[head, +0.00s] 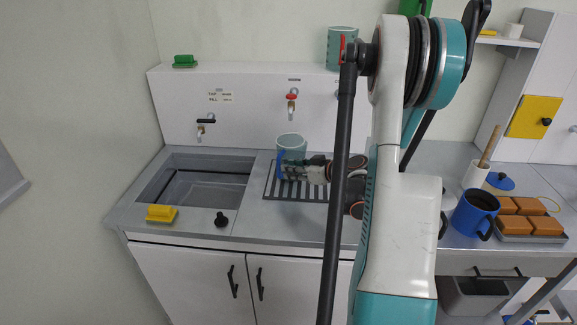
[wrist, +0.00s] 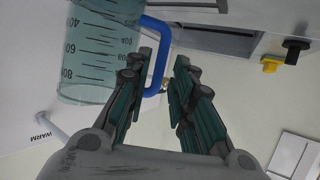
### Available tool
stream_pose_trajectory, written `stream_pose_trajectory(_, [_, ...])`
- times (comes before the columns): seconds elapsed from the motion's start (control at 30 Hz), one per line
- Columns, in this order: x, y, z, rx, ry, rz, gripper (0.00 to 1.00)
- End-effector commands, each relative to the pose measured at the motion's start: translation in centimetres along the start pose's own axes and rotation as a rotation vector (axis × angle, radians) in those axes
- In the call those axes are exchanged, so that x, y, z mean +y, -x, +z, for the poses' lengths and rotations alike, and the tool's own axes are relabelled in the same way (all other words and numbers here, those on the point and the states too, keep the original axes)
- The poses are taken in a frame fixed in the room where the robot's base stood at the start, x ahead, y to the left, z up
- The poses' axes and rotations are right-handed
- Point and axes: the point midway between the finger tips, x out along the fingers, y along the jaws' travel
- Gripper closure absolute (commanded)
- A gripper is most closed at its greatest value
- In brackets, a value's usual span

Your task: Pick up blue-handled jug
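The blue-handled jug (head: 291,143) is a clear teal measuring jug standing on the slatted drainer beside the sink in the head view. Its blue handle (head: 281,161) faces the front, by my gripper (head: 286,172). In the wrist view the jug (wrist: 98,50) fills the upper left, with black scale marks on its wall. The handle (wrist: 163,42) hangs at the gap between the fingers of my gripper (wrist: 163,72), close to the left finger. The fingers are apart, with a gap showing between them. My arm hides part of the drainer in the head view.
A similar jug with a red handle (head: 341,47) stands on the ledge above. The sink (head: 200,190) lies left, with a yellow sponge (head: 161,213) and black knob (head: 221,219) in front. Right are a blue mug (head: 474,213) and orange blocks (head: 520,214).

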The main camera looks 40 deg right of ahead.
Motion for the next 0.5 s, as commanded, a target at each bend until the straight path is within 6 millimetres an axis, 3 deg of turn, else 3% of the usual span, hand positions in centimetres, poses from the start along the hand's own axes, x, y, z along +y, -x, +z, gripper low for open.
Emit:
stream_pose_trajectory(0.33, [-0.1, -2.4, 0.0, 0.0, 0.0, -0.001, 0.78])
stream_pose_trajectory(0.5, [-0.3, -4.9, 0.0, 0.0, 0.001, -0.002, 0.78])
